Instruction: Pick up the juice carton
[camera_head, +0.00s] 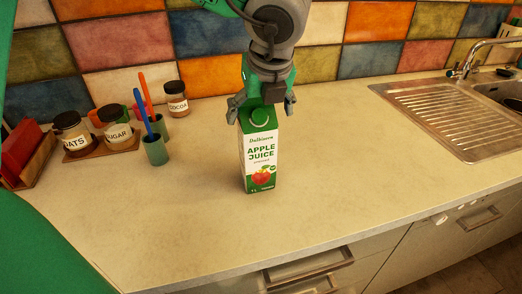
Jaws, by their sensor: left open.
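The juice carton (260,158) is green and white with an "Apple Juice" label, a red fruit picture and a pale cap on its sloped green top. It stands upright on the pale countertop in the middle of the head view. My left gripper (262,104) is open above and behind the carton's top, with one finger to each side of it. The carton's upper part covers some of the space between the fingers, so I cannot tell whether they touch it. My right gripper is not in view.
A metal sink with drainboard (440,112) is at right. The counter around the carton is clear.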

